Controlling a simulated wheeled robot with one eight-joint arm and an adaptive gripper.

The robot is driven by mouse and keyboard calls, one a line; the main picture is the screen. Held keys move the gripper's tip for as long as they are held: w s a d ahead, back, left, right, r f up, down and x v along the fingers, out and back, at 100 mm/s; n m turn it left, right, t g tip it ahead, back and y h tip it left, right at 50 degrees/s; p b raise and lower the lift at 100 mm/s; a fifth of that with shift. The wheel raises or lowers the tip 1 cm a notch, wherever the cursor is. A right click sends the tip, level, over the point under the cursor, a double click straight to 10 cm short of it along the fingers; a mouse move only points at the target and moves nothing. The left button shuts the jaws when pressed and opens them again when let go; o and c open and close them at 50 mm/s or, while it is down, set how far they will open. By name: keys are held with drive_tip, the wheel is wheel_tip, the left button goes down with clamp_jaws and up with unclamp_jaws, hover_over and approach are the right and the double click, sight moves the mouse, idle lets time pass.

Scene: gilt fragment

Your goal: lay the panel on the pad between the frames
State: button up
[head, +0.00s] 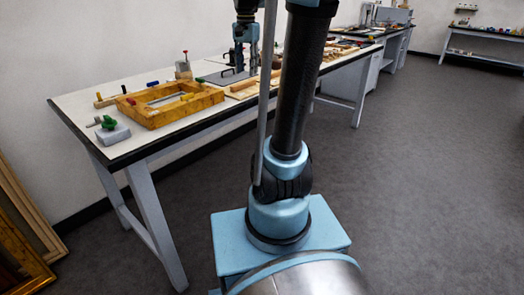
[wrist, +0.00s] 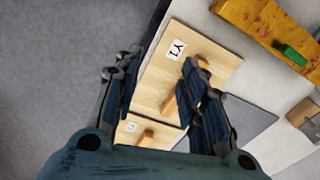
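In the wrist view, a light wood panel marked Y1 (wrist: 160,84) lies near the table's front edge, with a wooden bar handle (wrist: 168,103) on it. My gripper (wrist: 158,66) is open and empty above it. Its right finger partly hides the handle; its left finger shows over the edge and floor. A second labelled panel (wrist: 124,137) with a handle lies beside it, partly hidden. The grey pad (wrist: 243,124) lies behind the panels. My gripper (head: 246,68) hangs over the table there.
The gilt frame carries coloured clamps, one green (wrist: 291,54). A grey block with a green knob (head: 112,132) sits at the table's left end. Wooden pieces (head: 335,52) crowd the table farther right. Frames (head: 30,225) lean at the lower left. The floor (head: 420,180) is clear.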

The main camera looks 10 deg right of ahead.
drive_tip(key=s+f+n+t, duration=0.1)
drive_tip(key=s+f+n, duration=0.7)
drive_tip(key=s+f, duration=1.5)
drive_tip(key=shift+s+t, duration=0.3)
drive_tip(key=shift+s, duration=0.9)
